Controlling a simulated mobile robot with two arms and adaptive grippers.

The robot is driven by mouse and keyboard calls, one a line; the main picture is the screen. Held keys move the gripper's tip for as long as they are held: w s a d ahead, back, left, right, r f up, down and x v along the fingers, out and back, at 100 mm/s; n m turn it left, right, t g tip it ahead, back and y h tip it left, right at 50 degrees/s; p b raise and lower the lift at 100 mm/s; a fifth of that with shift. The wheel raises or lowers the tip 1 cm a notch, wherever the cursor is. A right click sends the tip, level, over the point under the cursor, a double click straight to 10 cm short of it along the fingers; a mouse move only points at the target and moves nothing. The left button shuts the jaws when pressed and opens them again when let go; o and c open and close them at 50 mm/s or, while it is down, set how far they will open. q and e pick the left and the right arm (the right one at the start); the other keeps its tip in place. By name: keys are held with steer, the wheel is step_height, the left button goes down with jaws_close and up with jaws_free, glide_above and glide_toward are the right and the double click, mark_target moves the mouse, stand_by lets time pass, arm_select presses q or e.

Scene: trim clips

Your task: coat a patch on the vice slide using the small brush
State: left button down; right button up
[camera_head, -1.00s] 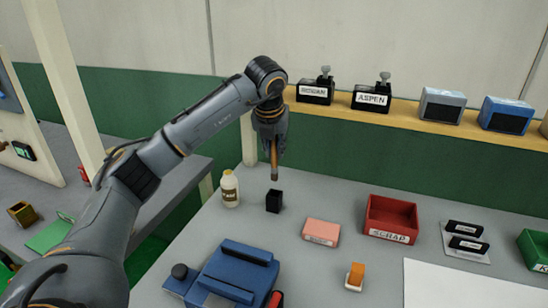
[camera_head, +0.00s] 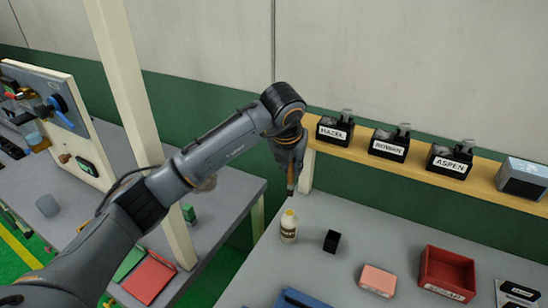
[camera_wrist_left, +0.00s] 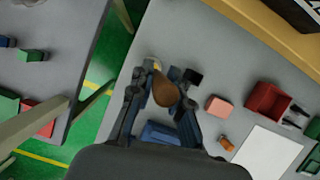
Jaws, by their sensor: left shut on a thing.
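My left gripper (camera_head: 289,160) is shut on the small brush (camera_head: 290,181), which hangs down with its brown-orange end showing. In the head view it hangs in the air just above the line of the white bottle (camera_head: 289,229). In the left wrist view a brown rounded part of the brush (camera_wrist_left: 165,92) shows between the fingers. The vice, a blue body (camera_head: 300,299), is mostly cut off at the bottom edge of the head view. Blue of the vice also shows in the wrist view (camera_wrist_left: 158,133), partly hidden by my gripper. Its slide cannot be made out. My right gripper is not in view.
A small black block (camera_head: 332,241), a pink block (camera_head: 378,280) and a red scrap bin (camera_head: 447,273) stand on the grey bench. Labelled black boxes (camera_head: 388,145) line the yellow shelf behind. A cream post (camera_head: 143,120) stands left, near another bench.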

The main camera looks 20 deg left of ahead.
mark_target(290, 183)
arm_select(q)
steer(key=shift+s+d+f, duration=0.1)
steer(key=shift+d+f, duration=0.1)
steer(key=shift+f, duration=0.3)
steer(key=shift+f+b, duration=0.4)
steer(key=shift+b, duration=0.05)
step_height(290, 183, down, 3)
steer(key=shift+r+b, duration=0.1)
steer(key=shift+b, duration=0.45)
steer(key=shift+a+f, duration=0.1)
steer(key=shift+f, duration=0.5)
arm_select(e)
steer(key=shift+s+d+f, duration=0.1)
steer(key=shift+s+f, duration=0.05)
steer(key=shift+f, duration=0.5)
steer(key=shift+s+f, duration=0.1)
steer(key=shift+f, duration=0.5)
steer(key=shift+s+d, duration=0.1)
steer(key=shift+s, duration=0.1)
arm_select(q)
steer(key=shift+f+b, duration=0.15)
steer(key=shift+b, duration=0.15)
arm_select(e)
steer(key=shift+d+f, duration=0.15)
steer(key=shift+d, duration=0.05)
arm_select(q)
steer(key=shift+f+b, duration=0.3)
steer(key=shift+f, duration=0.05)
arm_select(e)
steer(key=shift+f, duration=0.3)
